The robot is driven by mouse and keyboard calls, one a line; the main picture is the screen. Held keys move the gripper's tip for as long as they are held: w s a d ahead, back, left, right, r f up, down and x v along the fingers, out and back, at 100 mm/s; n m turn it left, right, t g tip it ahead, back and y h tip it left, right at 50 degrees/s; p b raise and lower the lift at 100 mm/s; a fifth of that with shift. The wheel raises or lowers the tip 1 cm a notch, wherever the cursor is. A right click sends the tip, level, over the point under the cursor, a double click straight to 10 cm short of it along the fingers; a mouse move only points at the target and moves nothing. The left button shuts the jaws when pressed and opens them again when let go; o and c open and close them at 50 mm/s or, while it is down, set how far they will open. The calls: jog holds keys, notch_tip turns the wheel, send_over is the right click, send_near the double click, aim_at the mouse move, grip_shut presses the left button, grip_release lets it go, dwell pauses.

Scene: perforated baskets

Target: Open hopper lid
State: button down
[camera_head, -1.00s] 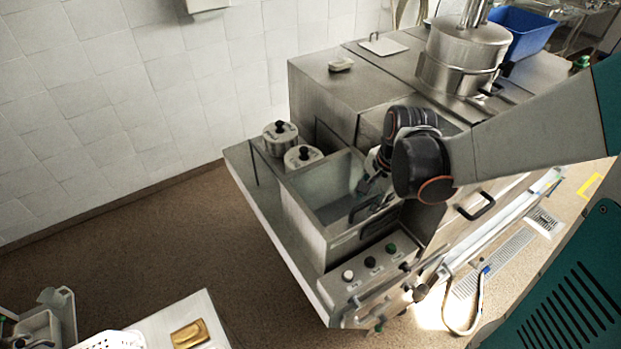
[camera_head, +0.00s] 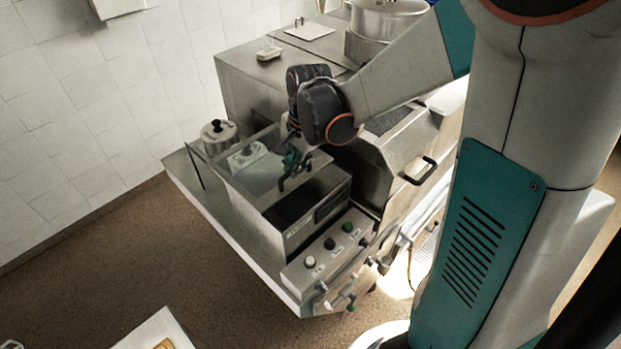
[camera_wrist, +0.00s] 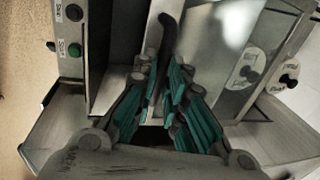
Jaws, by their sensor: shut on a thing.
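The hopper (camera_head: 310,222) is a metal box at the near end of the metal machine. In the wrist view, the lid (camera_wrist: 212,50) lies beyond the fingers. My gripper (camera_head: 287,178) is at the lid's right side. In the wrist view, my gripper (camera_wrist: 160,72) is closed around a dark curved handle (camera_wrist: 166,35). The fingers hide part of the handle.
A control panel (camera_head: 325,250) with knobs is in front. A black-handled cover (camera_head: 415,160) stands to the right.

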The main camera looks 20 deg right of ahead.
jog(key=b, duration=0.2)
send_over(274, 164)
jog(key=c, duration=1.7)
grip_release()
jog(key=shift+o, duration=0.2)
notch_tip(274, 164, up, 12)
jog(key=s, duration=0.2)
jog(key=shift+s+d, duration=0.15)
jog(key=shift+d, duration=0.25)
jog(key=shift+s, duration=0.1)
